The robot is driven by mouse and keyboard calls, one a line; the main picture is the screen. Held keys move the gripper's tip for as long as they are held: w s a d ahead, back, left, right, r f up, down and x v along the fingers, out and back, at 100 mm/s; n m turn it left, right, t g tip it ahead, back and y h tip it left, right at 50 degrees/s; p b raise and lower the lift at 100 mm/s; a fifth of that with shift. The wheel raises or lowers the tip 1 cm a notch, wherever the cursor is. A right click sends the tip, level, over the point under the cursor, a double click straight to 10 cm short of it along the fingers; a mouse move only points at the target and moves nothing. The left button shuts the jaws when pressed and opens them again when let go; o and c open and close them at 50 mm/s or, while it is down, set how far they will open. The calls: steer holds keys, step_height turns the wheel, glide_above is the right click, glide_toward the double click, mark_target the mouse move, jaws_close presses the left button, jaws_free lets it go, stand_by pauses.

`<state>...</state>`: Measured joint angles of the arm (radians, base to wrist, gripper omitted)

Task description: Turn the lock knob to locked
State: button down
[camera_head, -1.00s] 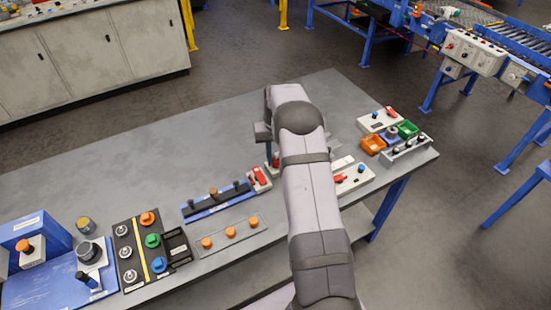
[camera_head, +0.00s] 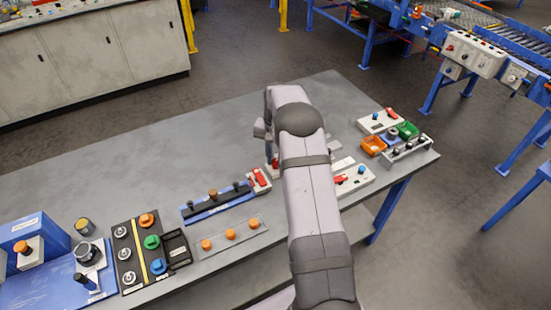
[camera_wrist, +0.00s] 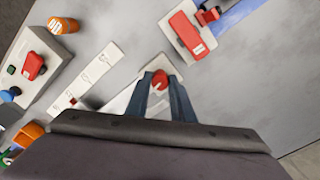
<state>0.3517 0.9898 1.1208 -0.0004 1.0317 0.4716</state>
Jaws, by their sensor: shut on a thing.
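A red knob (camera_wrist: 160,79) sits on a small light plate (camera_wrist: 158,66) in the wrist view. My gripper (camera_wrist: 162,85) has its two blue-grey fingers shut on the knob, one on each side. Any lock marking is hidden or too small to read. In the head view my arm covers most of this spot; a bit of the red knob (camera_head: 275,162) shows below my gripper (camera_head: 270,155).
Close by is a red-handled switch (camera_wrist: 187,33) on a pale base. A long white strip (camera_wrist: 88,78) and a box with a red switch (camera_wrist: 32,66) lie to the left. The back of the grey table (camera_head: 200,125) is clear.

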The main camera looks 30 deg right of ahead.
mark_target(275, 161)
steer(key=c, duration=1.5)
jaws_free()
steer(key=shift+c, duration=0.2)
steer(key=shift+r+b, duration=1)
steer(key=shift+r, duration=2.75)
